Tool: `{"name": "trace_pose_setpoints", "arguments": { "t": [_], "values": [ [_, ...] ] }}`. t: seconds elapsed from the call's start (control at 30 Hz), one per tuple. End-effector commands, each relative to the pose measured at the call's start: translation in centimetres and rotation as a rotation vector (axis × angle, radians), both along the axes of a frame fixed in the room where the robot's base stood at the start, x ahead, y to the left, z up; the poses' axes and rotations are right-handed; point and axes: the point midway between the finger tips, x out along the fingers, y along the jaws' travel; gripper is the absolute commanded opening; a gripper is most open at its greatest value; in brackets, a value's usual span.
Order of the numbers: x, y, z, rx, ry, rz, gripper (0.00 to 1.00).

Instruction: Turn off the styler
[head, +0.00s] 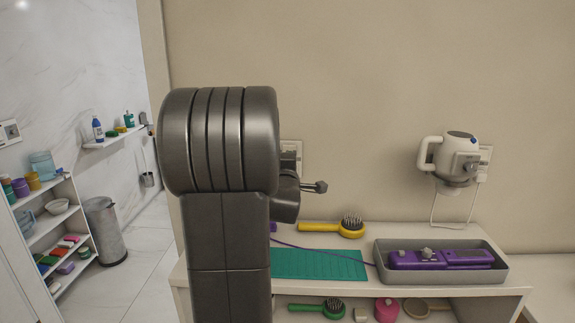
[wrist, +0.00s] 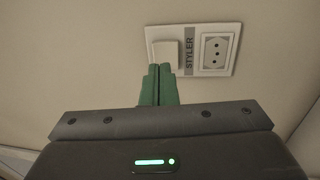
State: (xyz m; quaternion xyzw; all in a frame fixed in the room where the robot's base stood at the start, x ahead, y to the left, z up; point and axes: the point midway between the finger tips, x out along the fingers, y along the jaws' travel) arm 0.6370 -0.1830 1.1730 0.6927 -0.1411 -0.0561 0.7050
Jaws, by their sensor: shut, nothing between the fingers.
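The wrist view shows a white wall plate (wrist: 238,31) with a rocker switch (wrist: 166,47) at its left, a grey label reading STYLER (wrist: 188,56) and a socket (wrist: 214,51) at its right. My gripper (wrist: 160,70) is shut and empty, its green fingertips just below and over the switch's lower edge. I cannot tell whether they touch it. In the head view, the purple styler (head: 440,259) lies in a grey tray (head: 385,272), its cord running left. The wall plate (head: 291,147) is partly hidden behind my arm there, and my gripper is hidden.
A yellow brush (head: 322,228) and a green mat (head: 318,264) lie on the white shelf unit (head: 345,241). Brushes and a pink item (head: 387,309) are on its lower shelf.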

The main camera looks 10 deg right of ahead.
Motion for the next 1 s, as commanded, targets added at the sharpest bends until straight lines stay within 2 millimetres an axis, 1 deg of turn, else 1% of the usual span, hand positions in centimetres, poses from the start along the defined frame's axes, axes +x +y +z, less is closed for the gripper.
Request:
{"name": "trace_pose_setpoints", "arguments": {
  "t": [0.03, 0.1, 0.3, 0.67, 0.77, 0.8, 0.9, 1.0],
  "values": [
    [0.8, -0.2, 0.3, 0.000, 0.001, 0.000, 0.00],
    [1.6, -0.5, 0.4, -0.001, 0.001, 0.000, 0.00],
    [2.9, -0.8, 0.5, 0.000, 0.000, 0.001, 0.00],
    [3.1, -0.8, 0.4, 0.001, 0.000, 0.001, 0.00],
    [3.4, -0.9, 0.4, 0.000, -0.003, 0.000, 0.00],
    [3.7, -1.0, 0.5, 0.000, -0.002, 0.000, 0.00],
    [4.0, -1.2, 1.6, 0.013, 0.037, -0.001, 0.00],
    [4.1, -1.2, 1.7, 0.020, 0.071, 0.000, 0.00]
  ]
}}
